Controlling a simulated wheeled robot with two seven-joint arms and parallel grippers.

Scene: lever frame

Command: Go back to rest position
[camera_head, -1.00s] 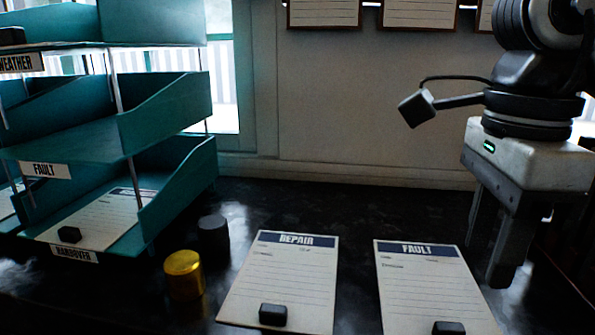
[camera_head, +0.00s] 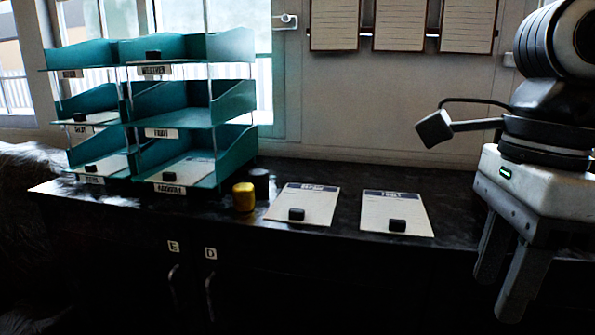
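My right gripper (camera_head: 506,262) hangs at the right of the head view, in front of the counter's edge. Its two fingers point down and stand apart, with nothing visible between them. A small dark block on a short arm with a cable sticks out from its wrist. It is clear of the cards on the counter. My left gripper is not in the picture.
A dark counter (camera_head: 330,228) holds teal tray racks (camera_head: 233,103), a yellow cylinder (camera_head: 244,197), a black cylinder (camera_head: 259,182), a repair card (camera_head: 322,199) and a fault card (camera_head: 377,219) with black blocks on them. Cabinet doors with handles are below. Sheets (camera_head: 400,25) hang on the wall.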

